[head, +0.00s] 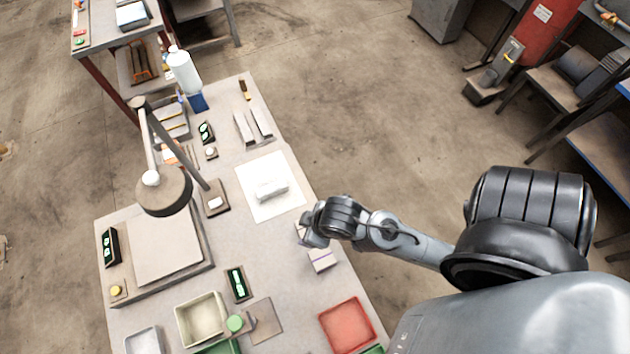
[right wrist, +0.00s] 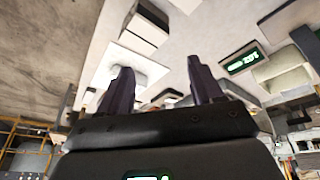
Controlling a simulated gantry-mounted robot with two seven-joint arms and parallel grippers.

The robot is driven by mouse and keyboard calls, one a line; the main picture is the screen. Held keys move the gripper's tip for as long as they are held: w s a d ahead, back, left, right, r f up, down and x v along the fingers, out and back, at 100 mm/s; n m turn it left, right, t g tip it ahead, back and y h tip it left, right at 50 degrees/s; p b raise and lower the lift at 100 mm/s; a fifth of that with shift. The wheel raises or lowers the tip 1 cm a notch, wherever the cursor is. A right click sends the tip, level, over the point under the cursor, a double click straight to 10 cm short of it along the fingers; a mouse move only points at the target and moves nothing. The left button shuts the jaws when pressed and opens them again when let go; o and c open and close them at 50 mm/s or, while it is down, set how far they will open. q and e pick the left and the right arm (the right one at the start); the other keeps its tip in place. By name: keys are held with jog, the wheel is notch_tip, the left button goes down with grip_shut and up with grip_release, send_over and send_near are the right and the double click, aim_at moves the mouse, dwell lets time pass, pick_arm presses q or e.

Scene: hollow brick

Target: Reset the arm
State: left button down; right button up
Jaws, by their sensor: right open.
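My right arm reaches in from the right in the head view. Its gripper (head: 306,232) is over the right part of the table, beside a small pale block (head: 322,261). In the right wrist view the two dark fingers of this gripper (right wrist: 161,80) stand apart with nothing seen held between them. A white hollow brick (head: 271,188) lies on a white sheet (head: 255,207), up and left of the gripper and apart from it. My left gripper is not in view.
The table (head: 235,215) also holds a lamp (head: 165,190), a flat platform (head: 165,245), a beige bin (head: 202,318), a red tray (head: 347,325) and a green display (head: 237,284). Two pale bars (head: 253,126) lie at the far end. Open floor lies right of the table.

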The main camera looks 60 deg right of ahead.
jog(key=shift+s+r, duration=0.1)
jog(key=shift+s, duration=0.55)
